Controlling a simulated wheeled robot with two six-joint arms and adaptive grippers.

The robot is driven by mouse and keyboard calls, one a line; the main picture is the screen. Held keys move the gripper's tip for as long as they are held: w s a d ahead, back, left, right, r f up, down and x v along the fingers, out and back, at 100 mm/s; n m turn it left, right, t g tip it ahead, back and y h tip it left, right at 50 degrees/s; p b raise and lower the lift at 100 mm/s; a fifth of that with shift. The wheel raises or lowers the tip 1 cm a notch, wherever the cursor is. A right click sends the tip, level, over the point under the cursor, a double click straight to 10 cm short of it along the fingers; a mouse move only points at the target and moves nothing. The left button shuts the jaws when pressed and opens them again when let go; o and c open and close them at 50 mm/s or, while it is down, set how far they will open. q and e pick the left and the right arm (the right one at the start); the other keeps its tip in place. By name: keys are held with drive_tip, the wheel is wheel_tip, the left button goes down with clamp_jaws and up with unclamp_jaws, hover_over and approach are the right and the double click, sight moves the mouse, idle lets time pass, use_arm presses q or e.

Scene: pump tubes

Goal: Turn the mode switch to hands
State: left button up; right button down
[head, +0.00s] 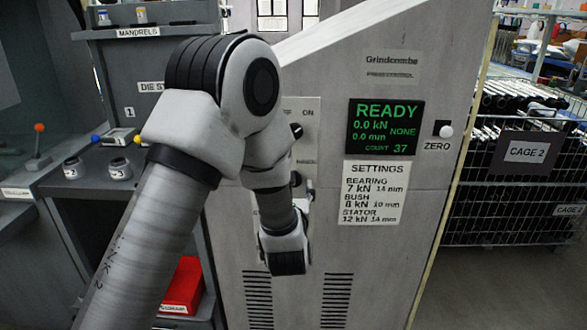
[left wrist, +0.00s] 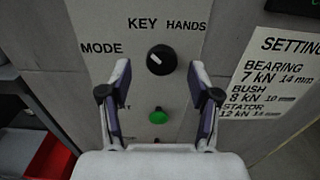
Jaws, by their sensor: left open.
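The mode switch (left wrist: 161,59) is a round black knob on the grey panel in the left wrist view. Its white mark points up and left. "KEY" is printed above it, "HANDS" at its upper right and "MODE" to its left. My left gripper (left wrist: 158,68) is open, with one finger on each side of the knob in this view. Whether the fingers touch it or how far off they are I cannot tell. In the head view my left arm covers much of the panel and hides the fingers. My right gripper is not in view.
A green button (left wrist: 158,116) sits below the knob between my fingers. A settings sheet (head: 373,192) and a green-lettered READY display (head: 385,127) are to the right. A red bin (head: 184,286) is low at left, and a wire cage (head: 500,200) stands at right.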

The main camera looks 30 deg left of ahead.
use_arm(q)
drive_tip(key=x, duration=0.4)
drive_tip(key=shift+w+f, duration=0.1)
drive_tip(key=shift+w, duration=0.3)
drive_tip(key=shift+s, duration=0.1)
drive_tip(key=c, duration=1.1)
drive_tip(key=shift+c, duration=0.2)
drive_tip(key=m+b, duration=0.3)
drive_tip(key=m, duration=0.1)
drive_tip(key=shift+f, duration=0.1)
drive_tip(key=m+b, duration=0.2)
drive_tip(key=m, duration=0.2)
drive_tip(key=shift+d+m, duration=0.1)
drive_tip(key=shift+m, duration=0.2)
drive_tip(key=m, duration=0.4)
drive_tip(key=shift+b, duration=0.35)
drive_tip(key=m, duration=0.5)
drive_tip(key=shift+m, duration=0.4)
